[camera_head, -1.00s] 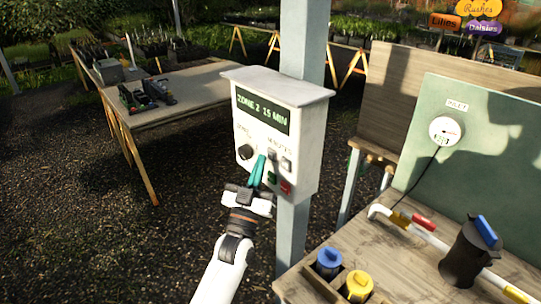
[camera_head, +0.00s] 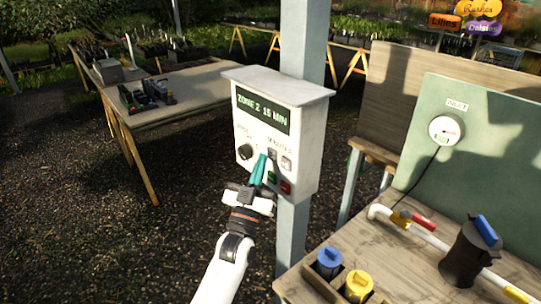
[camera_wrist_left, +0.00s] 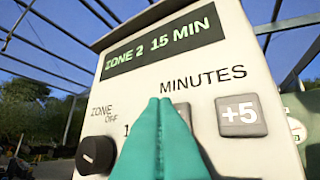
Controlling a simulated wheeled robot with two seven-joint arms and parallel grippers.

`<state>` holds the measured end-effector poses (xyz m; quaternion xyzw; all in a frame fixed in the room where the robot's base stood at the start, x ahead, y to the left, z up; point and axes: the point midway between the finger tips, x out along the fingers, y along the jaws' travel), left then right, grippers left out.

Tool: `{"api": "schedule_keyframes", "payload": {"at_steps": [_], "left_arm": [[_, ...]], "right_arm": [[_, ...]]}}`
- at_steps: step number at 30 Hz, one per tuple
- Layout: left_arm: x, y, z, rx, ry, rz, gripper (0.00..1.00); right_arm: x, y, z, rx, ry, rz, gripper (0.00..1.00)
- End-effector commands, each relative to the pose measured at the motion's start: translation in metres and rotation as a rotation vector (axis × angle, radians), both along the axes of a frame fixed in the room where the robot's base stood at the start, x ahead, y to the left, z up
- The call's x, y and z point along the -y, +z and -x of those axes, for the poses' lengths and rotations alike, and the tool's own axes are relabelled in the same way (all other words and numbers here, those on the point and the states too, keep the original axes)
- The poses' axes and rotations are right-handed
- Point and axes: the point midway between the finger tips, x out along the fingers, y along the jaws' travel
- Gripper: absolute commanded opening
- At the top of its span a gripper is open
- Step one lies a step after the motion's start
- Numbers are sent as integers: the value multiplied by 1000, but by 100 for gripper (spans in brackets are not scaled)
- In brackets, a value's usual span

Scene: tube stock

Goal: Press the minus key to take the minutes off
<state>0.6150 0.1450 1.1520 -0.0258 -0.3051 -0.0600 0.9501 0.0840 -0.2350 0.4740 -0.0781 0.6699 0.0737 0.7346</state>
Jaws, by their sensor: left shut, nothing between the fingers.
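The white control box (camera_head: 307,140) is fixed to a grey post. Its display (camera_head: 263,112) reads "ZONE 2 15 MIN", and so does the display in the left wrist view (camera_wrist_left: 165,44). Under the word MINUTES, a grey key (camera_wrist_left: 184,113) is mostly hidden behind my fingers, so its label does not show. The "+5" key (camera_wrist_left: 241,115) is to its right. My left gripper (camera_head: 259,170) is shut and empty, with its teal fingertips in front of the hidden key; I cannot tell whether they touch it. My right gripper is not in view.
A black zone knob (camera_wrist_left: 97,155) is left of my fingers. A green key (camera_head: 272,177) and a red key (camera_head: 285,187) sit below. A wooden bench (camera_head: 400,265) with a pipe and a dark jug (camera_head: 468,255) stands at right.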

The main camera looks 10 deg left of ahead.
Motion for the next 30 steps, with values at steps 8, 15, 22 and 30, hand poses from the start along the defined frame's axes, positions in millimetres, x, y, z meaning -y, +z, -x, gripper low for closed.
{"api": "schedule_keyframes", "payload": {"at_steps": [8,15,22,30], "left_arm": [[4,0,-4,0,0,0,0],[4,0,-4,0,0,0,0],[5,0,-6,0,0,0,0],[7,0,-9,0,0,0,0]], "right_arm": [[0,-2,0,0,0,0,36],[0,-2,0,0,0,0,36],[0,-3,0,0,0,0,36],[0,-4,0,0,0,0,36]]}}
